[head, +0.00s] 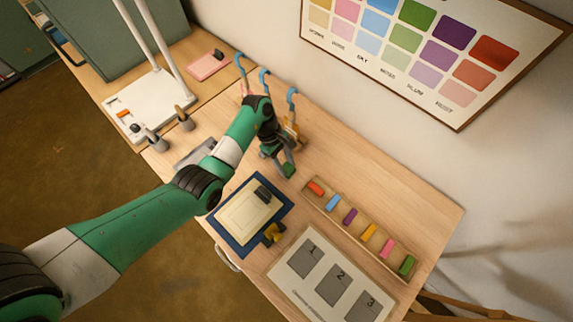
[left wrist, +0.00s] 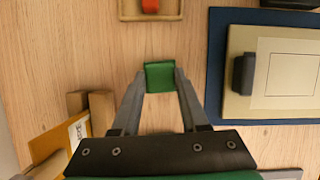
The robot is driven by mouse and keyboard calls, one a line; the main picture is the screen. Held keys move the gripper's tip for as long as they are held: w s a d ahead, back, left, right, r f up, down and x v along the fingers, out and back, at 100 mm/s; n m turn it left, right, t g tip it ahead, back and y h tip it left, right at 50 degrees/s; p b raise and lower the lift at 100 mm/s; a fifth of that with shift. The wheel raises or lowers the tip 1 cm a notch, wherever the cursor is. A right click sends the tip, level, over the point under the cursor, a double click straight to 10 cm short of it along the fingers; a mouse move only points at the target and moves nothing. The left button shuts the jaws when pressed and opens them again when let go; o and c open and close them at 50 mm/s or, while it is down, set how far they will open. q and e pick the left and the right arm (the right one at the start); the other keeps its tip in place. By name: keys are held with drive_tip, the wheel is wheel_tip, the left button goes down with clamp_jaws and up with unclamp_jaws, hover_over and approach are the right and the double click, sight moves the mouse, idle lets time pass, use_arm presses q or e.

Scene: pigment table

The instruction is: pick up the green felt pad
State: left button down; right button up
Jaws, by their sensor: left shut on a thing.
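The green felt pad (left wrist: 159,76) is a small dark green square between the fingertips of my left gripper (left wrist: 160,84) in the left wrist view. The two fingers press on its left and right sides. In the head view the pad (head: 288,171) shows at the tip of the left gripper (head: 279,160), over the wooden table between the wall side and the blue-bordered board. I cannot tell how far it is above the table. My right gripper is not in view.
A tray of several coloured pieces (head: 353,237) lies right of the gripper. A blue mat with a cream board (head: 238,222) lies nearer. A card numbered 1 to 3 (head: 318,278) is at the front. Blue hooks (head: 264,72) stand behind the wrist.

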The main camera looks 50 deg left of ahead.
sight(291, 170)
use_arm(q)
drive_tip(key=shift+r, duration=0.5)
wheel_tip(291, 170, up, 3)
drive_tip(key=shift+f+p, duration=0.1)
drive_tip(key=shift+p, duration=0.7)
drive_tip(key=s+d+r+p, duration=0.9)
drive_tip(key=d+p, duration=0.1)
drive_tip(key=shift+d, duration=0.35)
